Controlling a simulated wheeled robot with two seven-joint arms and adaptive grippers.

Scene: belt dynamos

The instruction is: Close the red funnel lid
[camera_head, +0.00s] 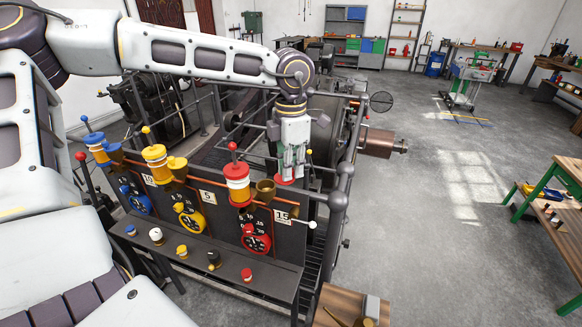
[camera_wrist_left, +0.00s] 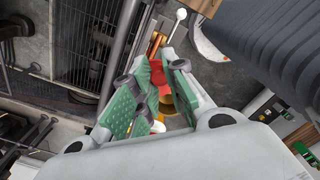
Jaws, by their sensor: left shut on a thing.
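The red funnel lid (camera_head: 286,181) stands open at the right of a brass funnel (camera_head: 265,190). My left gripper (camera_head: 289,172) is above it, pointing down, with its green-padded fingers shut on it. In the left wrist view, red (camera_wrist_left: 154,73) shows between the fingers of the gripper (camera_wrist_left: 160,80), partly hidden by the pads. The red and white jar (camera_head: 237,183) stands just left of the brass funnel. The funnel's mouth looks uncovered. My right gripper is not in view.
Yellow (camera_head: 155,162) and blue (camera_head: 95,148) jars stand left along the same panel. A white-knobbed lever (camera_head: 312,224) juts out right of the lid. A dark railing (camera_head: 340,190) runs close right of my gripper.

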